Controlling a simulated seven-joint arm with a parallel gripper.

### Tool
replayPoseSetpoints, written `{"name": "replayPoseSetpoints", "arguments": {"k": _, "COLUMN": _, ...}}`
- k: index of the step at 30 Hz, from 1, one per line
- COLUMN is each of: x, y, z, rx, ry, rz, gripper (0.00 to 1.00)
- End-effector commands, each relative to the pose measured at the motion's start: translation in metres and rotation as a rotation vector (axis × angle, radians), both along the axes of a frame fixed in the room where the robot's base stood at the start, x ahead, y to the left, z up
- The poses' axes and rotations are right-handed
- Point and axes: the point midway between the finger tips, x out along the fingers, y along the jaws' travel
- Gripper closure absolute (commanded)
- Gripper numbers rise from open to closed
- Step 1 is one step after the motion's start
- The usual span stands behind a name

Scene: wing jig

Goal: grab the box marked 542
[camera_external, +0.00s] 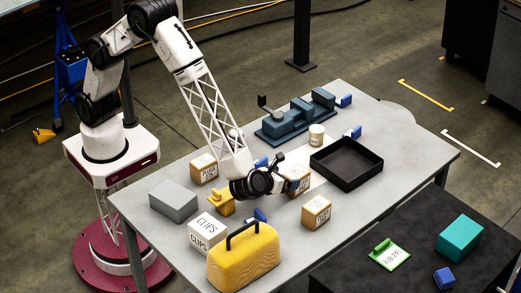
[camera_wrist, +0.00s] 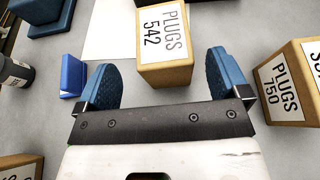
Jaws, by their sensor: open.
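The tan box marked PLUGS 542 (camera_wrist: 165,74) stands at the top middle of the wrist view, its white label facing up. My gripper (camera_wrist: 165,80) is open, with one blue fingertip to each side of the near end of this box. That box's number is not readable there.
A tan box marked PLUGS 750 (camera_wrist: 284,95) stands close to the right finger, and a blue clamp (camera_wrist: 72,76) near the left one. A black tray (camera_external: 346,181), a yellow case (camera_external: 244,262), a grey block (camera_external: 173,207) and a white CLIPS box (camera_external: 206,241) also stand on the table.

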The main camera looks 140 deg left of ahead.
Motion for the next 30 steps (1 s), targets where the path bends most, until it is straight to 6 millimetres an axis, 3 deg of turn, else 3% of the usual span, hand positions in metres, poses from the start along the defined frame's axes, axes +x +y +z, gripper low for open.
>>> {"name": "replayPoseSetpoints", "arguments": {"k": 11, "x": 0.0, "y": 0.003, "z": -0.001, "rx": -0.001, "ry": 0.0, "rz": 0.0, "gripper": 0.06}}
{"name": "replayPoseSetpoints", "arguments": {"k": 24, "x": 0.001, "y": 0.044, "z": -0.015, "rx": 0.0, "ry": 0.0, "rz": 0.002, "gripper": 0.06}}
{"name": "replayPoseSetpoints", "arguments": {"k": 30, "x": 0.001, "y": 0.05, "z": -0.018, "rx": 0.0, "ry": 0.0, "rz": 0.0, "gripper": 0.06}}
